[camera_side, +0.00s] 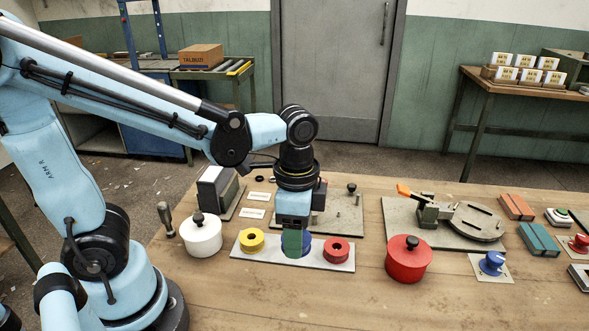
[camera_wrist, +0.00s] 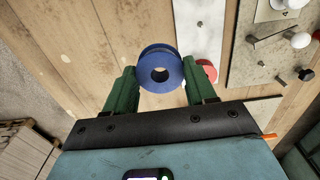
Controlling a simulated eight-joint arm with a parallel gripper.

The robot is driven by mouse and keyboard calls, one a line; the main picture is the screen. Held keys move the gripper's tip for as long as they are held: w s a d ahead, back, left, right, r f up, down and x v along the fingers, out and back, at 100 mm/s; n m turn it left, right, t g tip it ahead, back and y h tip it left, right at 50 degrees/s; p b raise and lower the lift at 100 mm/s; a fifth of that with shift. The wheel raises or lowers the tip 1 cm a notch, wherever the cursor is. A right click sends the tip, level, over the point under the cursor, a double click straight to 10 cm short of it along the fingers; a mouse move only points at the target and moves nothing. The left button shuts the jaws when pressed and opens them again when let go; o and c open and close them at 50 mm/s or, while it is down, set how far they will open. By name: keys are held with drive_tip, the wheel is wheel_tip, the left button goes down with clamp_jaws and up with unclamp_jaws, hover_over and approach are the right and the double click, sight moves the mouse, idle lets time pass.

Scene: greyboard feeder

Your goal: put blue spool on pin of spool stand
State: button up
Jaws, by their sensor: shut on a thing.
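The blue spool (camera_wrist: 160,57) is held between the two green fingers of my gripper (camera_wrist: 160,76), its round hole facing the wrist camera. In the side view my gripper (camera_side: 293,243) points down over the pale spool stand (camera_side: 319,264), and the blue spool (camera_side: 306,244) shows partly behind a green finger. A yellow spool (camera_side: 251,240) sits at the stand's left and a red spool (camera_side: 336,251) at its right. In the wrist view the stand (camera_wrist: 212,42) lies right of the held spool, with a small bare pin (camera_wrist: 200,23). The spool appears apart from that pin; its height is unclear.
A white lidded pot (camera_side: 201,236) stands left of the stand and a red lidded pot (camera_side: 408,262) right of it. A grey board with knobs (camera_side: 345,212) lies behind. A grey fixture (camera_side: 445,222) is farther right. The table front is clear.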

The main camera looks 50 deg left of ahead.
drive_tip(key=s+d+r, duration=0.2)
drive_tip(key=d, duration=0.1)
drive_tip(key=w+a+n, duration=0.3)
drive_tip(key=w, duration=0.7)
drive_tip(key=w+a+f+n, duration=0.1)
drive_tip(key=w+a, duration=0.1)
drive_tip(key=w, duration=0.1)
drive_tip(key=w+a+f+n, duration=0.1)
drive_tip(key=w+a, duration=0.2)
drive_tip(key=w, duration=0.1)
drive_tip(key=w+a+f+n, duration=0.1)
drive_tip(key=w+a, duration=0.2)
drive_tip(key=shift+w+a+f, duration=0.1)
drive_tip(key=shift+w+f, duration=0.25)
drive_tip(key=shift+f, duration=2)
drive_tip(key=shift+f, duration=1.1)
drive_tip(key=o, duration=1.1)
